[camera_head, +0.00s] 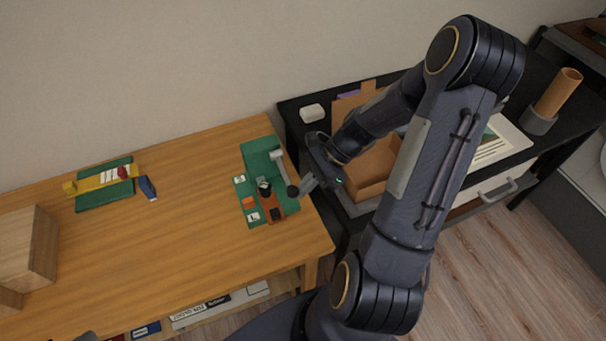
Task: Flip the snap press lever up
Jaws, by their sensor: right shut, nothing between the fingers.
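The snap press (268,203) stands on a green mat (257,155) near the right end of the wooden table. It has an orange-brown base and a dark round part on top. Its grey lever (281,168) runs from the back toward the front right and ends in a dark round knob (292,191). I cannot tell the lever's exact height or tilt. My right gripper (303,187) is shut and empty, with its fingertips right beside the knob. I cannot tell whether they touch it.
Small coloured pieces (249,202) lie on the mat left of the press. A yellow bar on another green mat (104,201) and a wooden box (42,248) are at the left. A black desk (292,112) with an open cardboard box (373,172) stands right. The table's middle is clear.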

